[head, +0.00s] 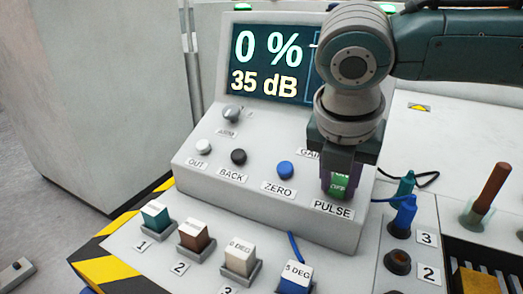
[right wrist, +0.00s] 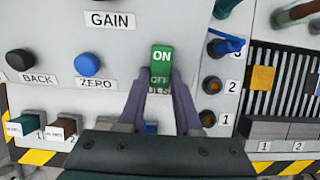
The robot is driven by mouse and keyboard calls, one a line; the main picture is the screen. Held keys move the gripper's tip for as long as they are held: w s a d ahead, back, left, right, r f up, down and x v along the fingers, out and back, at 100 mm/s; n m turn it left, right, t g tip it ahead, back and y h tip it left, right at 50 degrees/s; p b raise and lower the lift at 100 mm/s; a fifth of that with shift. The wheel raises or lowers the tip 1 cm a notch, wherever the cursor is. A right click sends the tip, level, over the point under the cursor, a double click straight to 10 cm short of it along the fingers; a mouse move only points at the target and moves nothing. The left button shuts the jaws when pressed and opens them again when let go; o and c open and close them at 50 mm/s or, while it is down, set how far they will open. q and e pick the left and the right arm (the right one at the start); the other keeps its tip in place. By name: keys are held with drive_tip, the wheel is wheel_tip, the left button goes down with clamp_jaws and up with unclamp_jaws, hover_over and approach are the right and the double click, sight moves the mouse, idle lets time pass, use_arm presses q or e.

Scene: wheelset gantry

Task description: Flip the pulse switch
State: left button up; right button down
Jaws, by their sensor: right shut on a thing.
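The pulse switch (head: 339,187) is a small green rocker on the sloped console front, above the label PULSE. In the right wrist view the switch (right wrist: 161,62) shows ON on its upper, brighter part and OFF on its lower, darker part. My right gripper (head: 340,175) reaches down to it from above, hiding part of it. In the right wrist view the purple fingers of my right gripper (right wrist: 160,88) are on both sides of the switch's lower part, shut on it. My left gripper is not in view.
The console screen (head: 272,62) reads 0 % and 35 dB. A blue ZERO button (head: 285,169), a black BACK button (head: 238,157) and a white OUT button (head: 203,146) sit left of the switch. Blue plugs and sockets (head: 403,215) stand close on the right.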

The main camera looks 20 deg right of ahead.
drive_tip(key=g+y+p, duration=0.1)
drive_tip(key=p, duration=0.2)
drive_tip(key=shift+d+r+p, duration=0.1)
drive_tip(key=shift+r+p, duration=0.2)
drive_tip(key=shift+r, duration=0.1)
drive_tip(key=shift+w+f+y, duration=0.1)
drive_tip(key=shift+w+y, duration=0.05)
drive_tip(key=shift+y, duration=0.25)
drive_tip(key=shift+g, duration=0.3)
drive_tip(key=shift+f, duration=0.1)
drive_tip(key=c, duration=0.6)
unclamp_jaws()
drive_tip(key=shift+d, duration=0.1)
wheel_tip(320, 180, up, 10)
drive_tip(key=s+a+p, duration=0.1)
drive_tip(key=p, duration=0.1)
drive_tip(key=shift+s+a+p, duration=0.15)
drive_tip(key=shift+a+p, duration=0.1)
drive_tip(key=shift+p, duration=0.05)
drive_tip(key=shift+f, duration=0.15)
